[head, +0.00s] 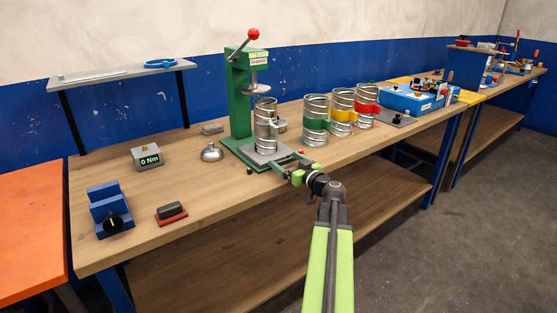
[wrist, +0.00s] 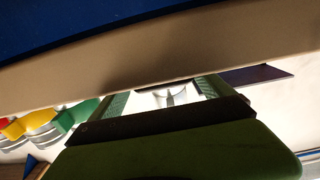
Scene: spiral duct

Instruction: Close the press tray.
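The green press (head: 240,95) with a red-knobbed lever stands near the middle of the bench. Its grey press tray (head: 262,158) sits low at the front of the press, and a silver spiral duct (head: 265,125) stands upright on it, close below the press head. How far the tray sticks out is hard to tell. My gripper (head: 285,163) is at the front right of the tray, low over the bench, with its green fingers apart. In the wrist view my gripper (wrist: 165,92) also shows spread fingers, with a bright shiny part between them. Contact with the tray cannot be made out.
Spiral ducts with green (head: 316,126), yellow (head: 343,116) and red (head: 366,108) bands stand to the right. A silver funnel-like piece (head: 211,153), a 0 Nm display (head: 148,158) and a blue fixture (head: 108,210) are left.

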